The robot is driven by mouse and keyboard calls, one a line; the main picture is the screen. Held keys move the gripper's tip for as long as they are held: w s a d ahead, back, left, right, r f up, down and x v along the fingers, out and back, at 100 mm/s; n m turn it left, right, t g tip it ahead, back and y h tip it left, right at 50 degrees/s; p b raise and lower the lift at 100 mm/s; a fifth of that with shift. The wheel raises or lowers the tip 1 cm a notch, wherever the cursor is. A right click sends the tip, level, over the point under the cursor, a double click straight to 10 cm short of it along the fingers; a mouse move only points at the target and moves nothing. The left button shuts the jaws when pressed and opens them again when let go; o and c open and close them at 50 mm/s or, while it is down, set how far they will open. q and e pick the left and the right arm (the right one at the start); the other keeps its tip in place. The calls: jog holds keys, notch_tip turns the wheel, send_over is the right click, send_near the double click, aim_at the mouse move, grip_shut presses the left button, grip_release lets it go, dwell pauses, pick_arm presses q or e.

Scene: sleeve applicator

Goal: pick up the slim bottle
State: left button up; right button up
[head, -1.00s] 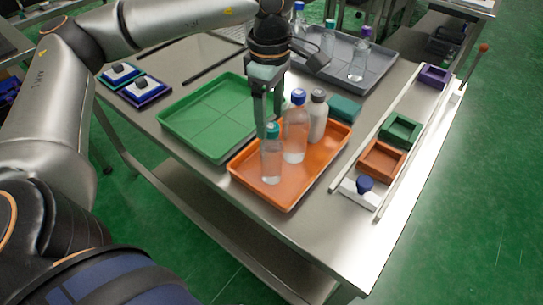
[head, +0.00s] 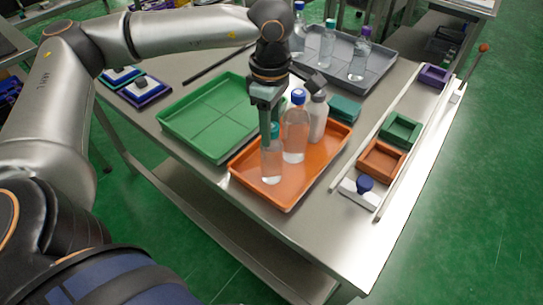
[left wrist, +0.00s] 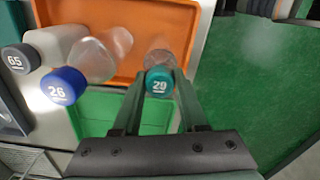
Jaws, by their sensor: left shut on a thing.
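The slim bottle (head: 271,165) is clear with a teal cap and stands upright at the near left end of the orange tray (head: 288,199). My left gripper (head: 268,132) reaches down from above and is shut on this bottle near its cap. In the left wrist view the bottle's teal cap (left wrist: 160,81), marked 29, sits between the two gripper fingers (left wrist: 158,88). The fingers partly hide the cap in the head view. The bottle's base appears to be still at the tray floor. My right gripper is not in view.
A blue-capped clear bottle (head: 295,135) and a grey-capped white bottle (head: 317,119) stand close behind in the orange tray. An empty green tray (head: 205,120) lies to the left. A grey tray (head: 385,75) with bottles is at the back.

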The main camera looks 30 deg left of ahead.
pick_arm(q)
grip_shut()
dwell(0.8)
